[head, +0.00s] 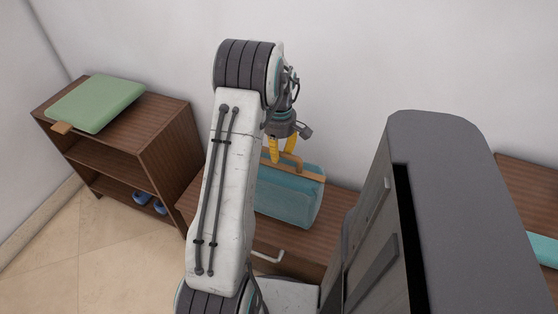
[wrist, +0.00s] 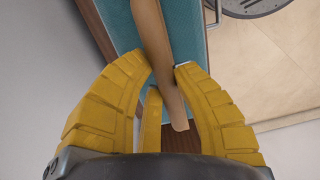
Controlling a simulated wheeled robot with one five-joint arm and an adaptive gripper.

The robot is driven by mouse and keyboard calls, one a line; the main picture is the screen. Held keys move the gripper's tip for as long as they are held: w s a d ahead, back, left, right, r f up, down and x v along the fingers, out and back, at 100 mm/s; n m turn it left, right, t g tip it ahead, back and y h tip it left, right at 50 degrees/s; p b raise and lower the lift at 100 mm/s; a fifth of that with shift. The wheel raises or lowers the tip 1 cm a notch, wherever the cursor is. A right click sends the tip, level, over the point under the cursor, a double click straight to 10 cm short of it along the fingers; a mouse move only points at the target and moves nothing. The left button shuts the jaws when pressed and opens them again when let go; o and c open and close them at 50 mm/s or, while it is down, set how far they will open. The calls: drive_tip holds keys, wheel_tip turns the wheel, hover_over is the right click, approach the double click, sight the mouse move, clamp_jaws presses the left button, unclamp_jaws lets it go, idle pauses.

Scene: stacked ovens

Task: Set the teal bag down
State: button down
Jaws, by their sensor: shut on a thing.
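The teal bag (head: 290,195) with its tan handle (head: 288,161) is upright over the top of a brown wooden cabinet (head: 338,201). I cannot tell whether its bottom touches the cabinet top. My gripper (head: 282,158) is above the bag, its yellow fingers at the handle. In the wrist view, my gripper (wrist: 163,72) is shut around the tan handle (wrist: 156,40), and the teal side of the bag (wrist: 122,28) lies beyond it. My arm hides the left end of the bag in the head view.
A brown shelf (head: 152,130) at the left bears a green cushion-like item (head: 96,103), with blue shoes (head: 150,201) low inside. A white wall (head: 345,70) stands close behind. Another wooden surface (head: 530,190) with a teal item (head: 545,250) is at the right. Tiled floor (head: 70,245) is clear at the lower left.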

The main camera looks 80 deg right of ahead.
sight(279, 165)
drive_tip(key=shift+f, duration=2.05)
drive_tip(key=c, duration=1.1)
unclamp_jaws()
drive_tip(key=r, duration=0.8)
drive_tip(key=r+p, duration=0.1)
drive_tip(key=r, duration=0.3)
drive_tip(key=shift+d+r, duration=0.1)
drive_tip(key=shift+d, duration=0.15)
